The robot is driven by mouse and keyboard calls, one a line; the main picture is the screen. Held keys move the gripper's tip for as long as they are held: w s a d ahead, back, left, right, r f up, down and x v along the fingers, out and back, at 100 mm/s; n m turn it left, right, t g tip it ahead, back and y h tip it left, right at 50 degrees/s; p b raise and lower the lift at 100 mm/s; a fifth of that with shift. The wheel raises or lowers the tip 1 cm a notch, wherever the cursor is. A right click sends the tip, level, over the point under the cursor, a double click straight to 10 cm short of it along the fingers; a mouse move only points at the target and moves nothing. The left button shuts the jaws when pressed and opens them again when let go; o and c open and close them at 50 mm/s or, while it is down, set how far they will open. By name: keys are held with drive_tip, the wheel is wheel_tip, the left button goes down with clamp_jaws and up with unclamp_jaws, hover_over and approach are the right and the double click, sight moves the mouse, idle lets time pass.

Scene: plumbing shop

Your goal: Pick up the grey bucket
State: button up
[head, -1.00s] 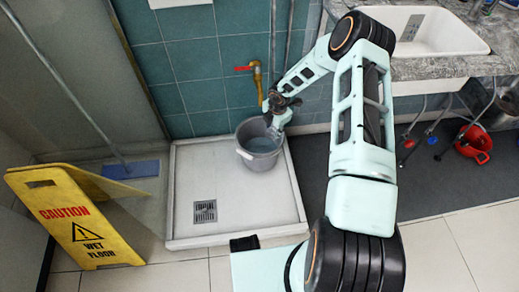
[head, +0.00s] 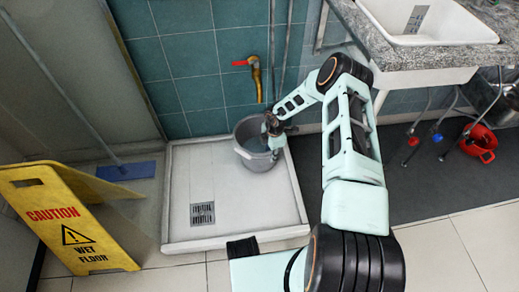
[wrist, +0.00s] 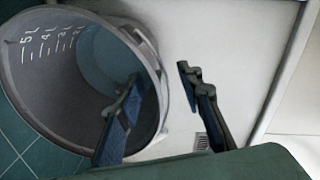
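The grey bucket (head: 256,160) stands upright on the white shower tray, near its back right corner below the tap. My gripper (head: 271,135) is at the right side of the bucket's mouth. In the wrist view my gripper (wrist: 160,80) is open around the bucket's wall. One blue-padded finger is inside the bucket (wrist: 55,80) and the other is outside it, with a gap showing between the outer finger and the rim. Measuring marks show on the bucket's inner wall. Part of the rim is hidden by my gripper in the head view.
The white shower tray (head: 186,180) has a raised edge and a drain (head: 202,213). A tap with a red handle (head: 254,70) is on the tiled wall. A yellow wet-floor sign (head: 70,225) stands left. A stone counter with a sink (head: 440,50) is at right.

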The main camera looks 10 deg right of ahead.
drive_tip(key=f+b, duration=0.1)
drive_tip(key=f, duration=0.2)
drive_tip(key=shift+w, duration=0.2)
clamp_jaws()
drive_tip(key=shift+s, duration=0.1)
drive_tip(key=shift+w+a+r, duration=0.1)
drive_tip(key=shift+w+r, duration=0.2)
drive_tip(key=shift+s+f, duration=0.1)
